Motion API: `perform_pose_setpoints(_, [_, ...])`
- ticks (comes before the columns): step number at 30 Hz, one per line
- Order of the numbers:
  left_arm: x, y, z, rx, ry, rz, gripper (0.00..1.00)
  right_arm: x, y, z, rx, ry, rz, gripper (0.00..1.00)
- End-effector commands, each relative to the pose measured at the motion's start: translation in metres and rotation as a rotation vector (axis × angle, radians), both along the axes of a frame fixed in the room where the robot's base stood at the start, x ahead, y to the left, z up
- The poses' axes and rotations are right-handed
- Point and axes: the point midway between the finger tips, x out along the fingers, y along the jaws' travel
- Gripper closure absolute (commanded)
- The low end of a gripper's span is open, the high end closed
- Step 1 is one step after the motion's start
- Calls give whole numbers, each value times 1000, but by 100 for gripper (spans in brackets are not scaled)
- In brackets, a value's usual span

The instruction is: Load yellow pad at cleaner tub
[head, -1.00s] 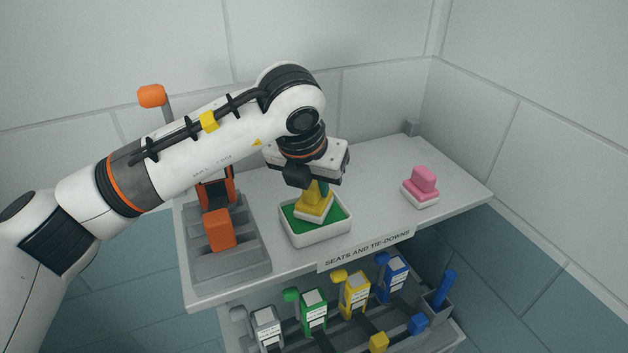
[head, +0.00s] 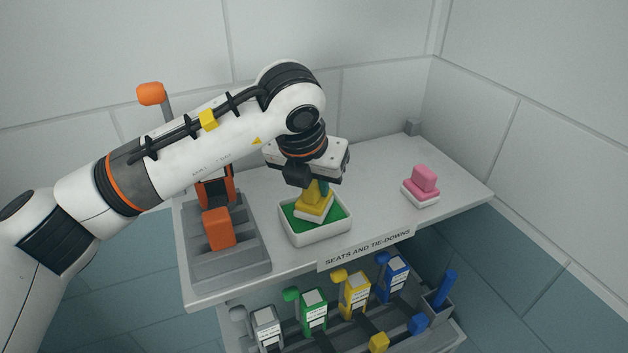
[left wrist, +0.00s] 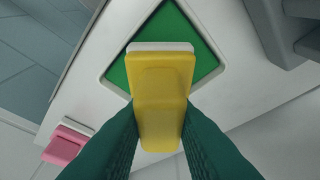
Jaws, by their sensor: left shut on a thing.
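The yellow pad (head: 315,206) has a yellow grip block on top and a white underside. My left gripper (head: 317,184) is shut on its yellow block and points down. In the left wrist view the yellow pad (left wrist: 163,95) sits between the two green fingers of my left gripper (left wrist: 162,140). The cleaner tub (head: 318,237) is a white tray with a green inside. The pad is over the tub, within its rim outline. I cannot tell whether its underside touches the green. The tub's green also shows in the left wrist view (left wrist: 120,75). My right gripper is not in view.
A pink pad (head: 423,186) stands at the right of the white shelf (head: 380,170). A grey stepped rack (head: 230,262) with an orange block (head: 218,228) is at the left.

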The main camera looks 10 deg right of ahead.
Motion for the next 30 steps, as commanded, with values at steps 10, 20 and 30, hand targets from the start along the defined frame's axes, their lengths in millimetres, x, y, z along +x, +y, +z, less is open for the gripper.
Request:
perform_pose_setpoints(10, [0,0,-1,1,1,-1,95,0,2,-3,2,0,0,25])
perform_pose_setpoints(20, [0,0,-1,1,1,0,95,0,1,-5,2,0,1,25])
perform_pose_setpoints(30, [0,0,-1,0,0,0,95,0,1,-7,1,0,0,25])
